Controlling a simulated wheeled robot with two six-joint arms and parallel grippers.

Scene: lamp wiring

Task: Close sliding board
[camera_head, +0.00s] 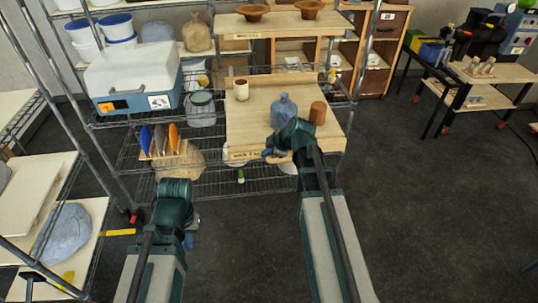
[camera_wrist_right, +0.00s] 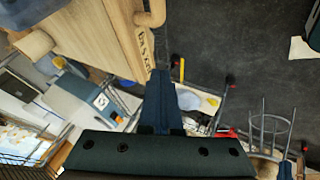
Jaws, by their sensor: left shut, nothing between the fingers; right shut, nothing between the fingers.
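The sliding board (camera_head: 262,125) is a light wooden shelf board that sticks out of the wire rack towards me. Its front edge bears dark lettering. A white cup, a blue-grey jar (camera_head: 284,108) and a brown cup (camera_head: 318,112) stand on it. My right gripper (camera_head: 272,156) is shut and empty at the board's front edge, left of the middle. In the right wrist view the shut fingers (camera_wrist_right: 161,90) are close beside the board's lettered edge (camera_wrist_right: 128,40); I cannot tell whether they touch. My left gripper (camera_head: 188,240) is low, in front of the rack, away from the board, shut and empty.
Another board (camera_head: 285,22) with two brown bowls is above. Pale shelves are at far left. The dark floor (camera_head: 430,200) at right is clear.

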